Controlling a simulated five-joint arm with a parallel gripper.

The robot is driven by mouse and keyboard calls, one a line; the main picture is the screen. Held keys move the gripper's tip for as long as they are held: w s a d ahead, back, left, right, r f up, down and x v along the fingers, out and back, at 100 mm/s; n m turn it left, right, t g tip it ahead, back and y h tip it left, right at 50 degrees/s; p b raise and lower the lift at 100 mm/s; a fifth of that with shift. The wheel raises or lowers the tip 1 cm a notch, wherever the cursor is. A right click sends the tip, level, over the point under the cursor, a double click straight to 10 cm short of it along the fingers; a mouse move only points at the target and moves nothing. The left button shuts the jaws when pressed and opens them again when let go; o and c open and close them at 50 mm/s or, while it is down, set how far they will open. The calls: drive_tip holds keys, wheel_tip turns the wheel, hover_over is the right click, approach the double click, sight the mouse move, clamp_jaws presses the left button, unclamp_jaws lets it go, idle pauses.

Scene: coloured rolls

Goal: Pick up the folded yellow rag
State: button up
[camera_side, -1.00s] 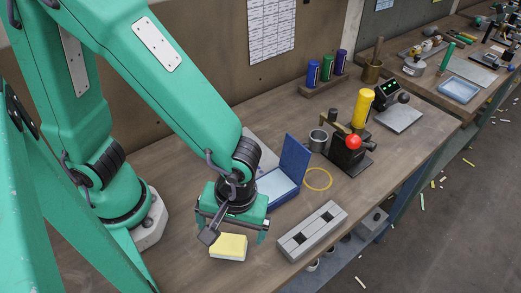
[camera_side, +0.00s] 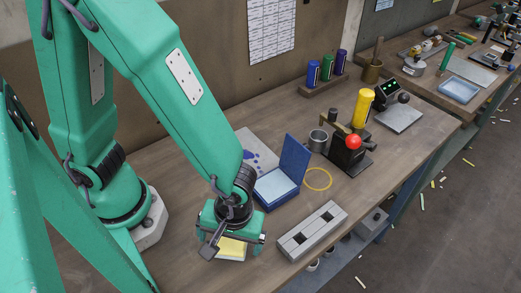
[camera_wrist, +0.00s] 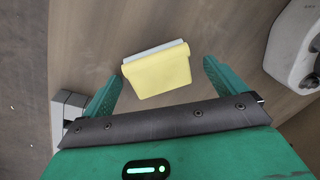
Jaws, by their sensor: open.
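The folded yellow rag (camera_side: 231,249) lies on the wooden bench, partly hidden behind my gripper in the side view. In the wrist view the yellow rag (camera_wrist: 158,73) shows a pale white-grey layer along its far edge. My gripper (camera_wrist: 160,82) is open and empty, with one green finger to the left of the rag and one to the right. The rag sits between the fingertips and extends a little beyond them, with a gap on both sides. In the side view my gripper (camera_side: 231,250) is low over the rag.
A grey slotted block (camera_side: 312,231) lies right of the rag. An open blue box (camera_side: 276,187), a yellow ring (camera_side: 318,179) and a black press with a red knob (camera_side: 350,150) stand farther back. Bare bench lies between the rag and the box.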

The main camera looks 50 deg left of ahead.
sight(231, 241)
drive_tip(key=c, duration=1.1)
drive_tip(key=shift+c, duration=0.2)
drive_tip(key=shift+r, duration=0.15)
wheel_tip(231, 241, up, 10)
idle(0.4)
drive_tip(key=shift+w, duration=0.1)
idle(0.4)
